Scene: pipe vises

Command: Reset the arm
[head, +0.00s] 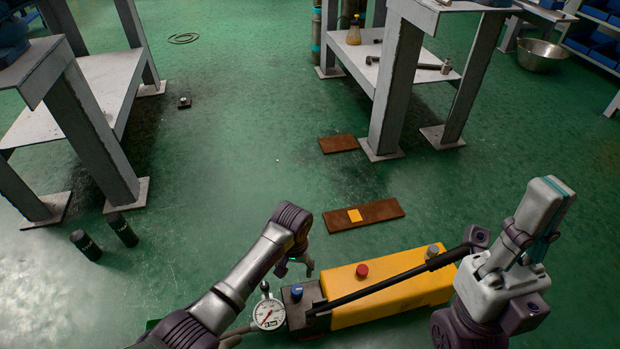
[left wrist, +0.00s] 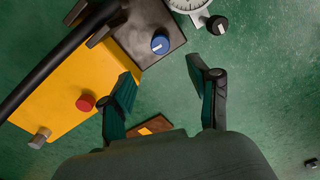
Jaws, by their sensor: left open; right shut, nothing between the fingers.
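My left arm comes in from the lower left. Its gripper (head: 297,264) hangs above the floor beside a yellow pump unit (head: 390,292). In the left wrist view the two fingers of this gripper (left wrist: 166,98) stand apart with only green floor between them.
A pressure gauge (head: 268,314) stands by the pump, whose black lever (head: 385,284) reaches right. Rusty plates (head: 375,213) lie on the floor beyond. Grey benches (head: 98,75) stand at both sides.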

